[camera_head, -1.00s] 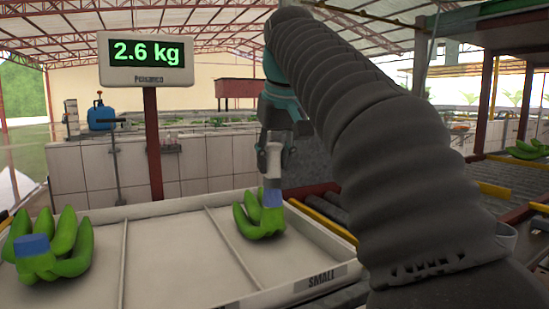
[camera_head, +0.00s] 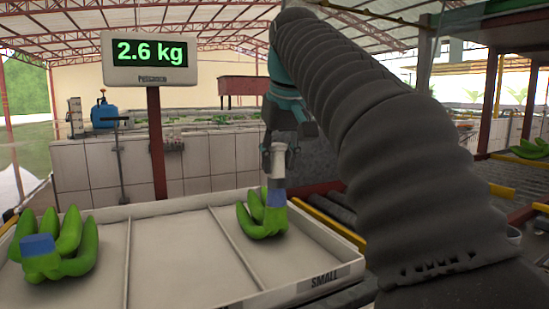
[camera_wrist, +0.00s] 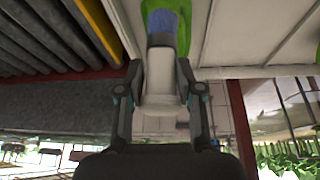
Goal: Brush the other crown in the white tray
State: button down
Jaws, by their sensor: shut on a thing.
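My gripper (camera_head: 277,148) is shut on a white brush (camera_head: 279,165), held upright over the right part of the white tray (camera_head: 170,270). The brush also shows between the fingers in the wrist view (camera_wrist: 161,95). Below it, a green banana hand (camera_head: 258,222) sits in the right compartment. A blue patch (camera_head: 275,198) lies at its crown, right under the brush; I cannot tell how much is bristle and how much is crown, or whether they touch. Another banana hand (camera_head: 75,262) sits in the left compartment, its crown (camera_head: 37,244) blue on top.
The tray's middle compartment is empty, with low dividers (camera_head: 232,250) on both sides. A scale display (camera_head: 150,60) reading 2.6 kg stands on a post behind the tray. Rollers and a yellow rail (camera_head: 333,228) run along the right. A tiled tank wall stands behind.

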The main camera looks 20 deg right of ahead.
jog(key=shift+w+d, duration=0.1)
jog(key=shift+d, duration=0.35)
jog(key=shift+a, duration=0.15)
jog(key=shift+s+a, duration=0.25)
jog(key=shift+a, duration=0.7)
jog(key=shift+d, duration=0.2)
jog(key=shift+w+d, duration=0.25)
jog(key=shift+d, duration=0.55)
jog(key=shift+a, duration=0.1)
